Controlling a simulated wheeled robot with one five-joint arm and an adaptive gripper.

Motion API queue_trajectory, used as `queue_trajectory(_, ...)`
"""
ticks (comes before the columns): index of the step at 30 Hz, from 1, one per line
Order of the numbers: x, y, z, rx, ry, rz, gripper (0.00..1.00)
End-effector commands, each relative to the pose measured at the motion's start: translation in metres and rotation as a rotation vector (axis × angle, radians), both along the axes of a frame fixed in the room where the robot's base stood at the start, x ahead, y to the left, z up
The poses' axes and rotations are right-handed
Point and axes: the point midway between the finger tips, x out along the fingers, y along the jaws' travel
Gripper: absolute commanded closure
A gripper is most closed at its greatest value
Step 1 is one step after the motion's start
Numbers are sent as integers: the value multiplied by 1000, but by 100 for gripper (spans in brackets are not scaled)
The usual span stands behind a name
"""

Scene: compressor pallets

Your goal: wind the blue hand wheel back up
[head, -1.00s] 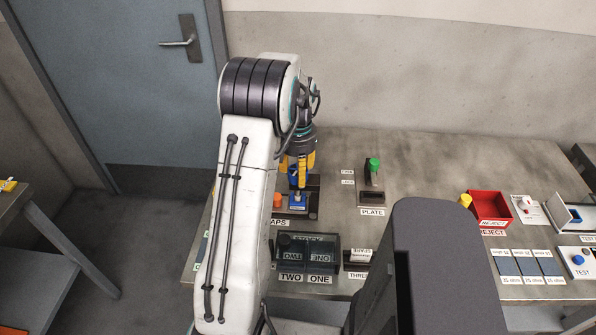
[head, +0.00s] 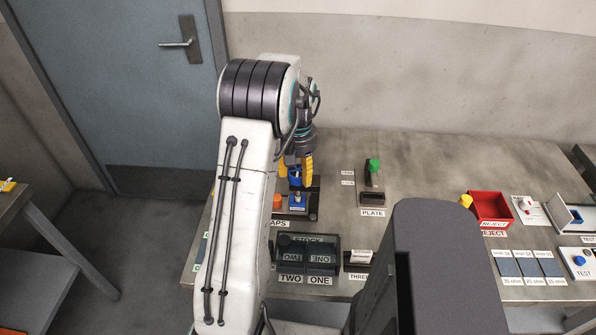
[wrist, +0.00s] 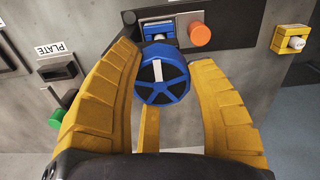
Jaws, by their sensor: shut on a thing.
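The blue hand wheel (wrist: 172,94) is in the wrist view, a round blue rim with dark gaps between its spokes and a white mark on its face. It also shows small in the head view (head: 295,180), partly behind my gripper. My gripper (head: 298,184) has its yellow fingers on either side of the wheel and is shut on it. In the wrist view my gripper (wrist: 163,58) has one finger to the left and one to the right of the rim. The wheel's mount is mostly hidden behind it.
An orange button (wrist: 200,34) sits close beside the wheel. A green-handled plate fixture (head: 372,178) stands to the right on the bench. A dark stock box (head: 307,262) lies in front.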

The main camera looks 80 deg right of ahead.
Motion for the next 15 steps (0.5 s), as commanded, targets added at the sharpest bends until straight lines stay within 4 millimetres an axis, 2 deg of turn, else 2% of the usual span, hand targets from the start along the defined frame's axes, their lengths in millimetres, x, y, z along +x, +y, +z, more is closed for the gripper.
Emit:
queue_trajectory(5,0,0,-1,0,0,0,80)
queue_trajectory(6,0,0,-1,0,0,-1,45)
queue_trajectory(15,0,0,0,0,0,-1,21)
